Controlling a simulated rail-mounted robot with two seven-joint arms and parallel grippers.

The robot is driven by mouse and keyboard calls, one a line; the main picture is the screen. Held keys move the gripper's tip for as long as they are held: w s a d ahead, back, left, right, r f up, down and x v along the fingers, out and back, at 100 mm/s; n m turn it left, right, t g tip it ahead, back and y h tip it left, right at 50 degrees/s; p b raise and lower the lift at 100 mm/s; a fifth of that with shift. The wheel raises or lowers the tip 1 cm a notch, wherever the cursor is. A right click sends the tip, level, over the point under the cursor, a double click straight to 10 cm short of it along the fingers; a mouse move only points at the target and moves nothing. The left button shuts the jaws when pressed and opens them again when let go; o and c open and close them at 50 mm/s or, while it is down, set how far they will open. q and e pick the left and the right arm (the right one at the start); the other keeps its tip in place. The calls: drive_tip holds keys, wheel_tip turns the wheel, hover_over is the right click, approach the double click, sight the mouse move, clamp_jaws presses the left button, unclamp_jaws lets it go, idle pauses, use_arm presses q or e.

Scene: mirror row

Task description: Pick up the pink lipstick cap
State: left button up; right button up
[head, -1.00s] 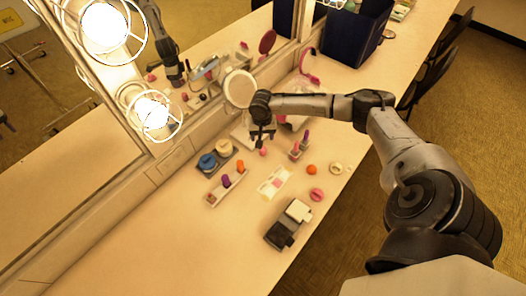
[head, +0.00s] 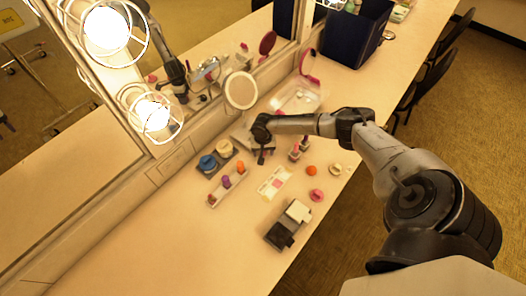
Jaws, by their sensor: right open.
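A small pink piece, likely the pink lipstick cap, showed at this spot earlier. The fingers now cover that spot, and I cannot tell whether they touch it. My left gripper is not in view.
Two upright lipsticks (head: 295,154) stand close right of the gripper. The front left table is clear.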

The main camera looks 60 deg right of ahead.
drive_tip(key=shift+f, duration=0.1)
drive_tip(key=c, duration=1)
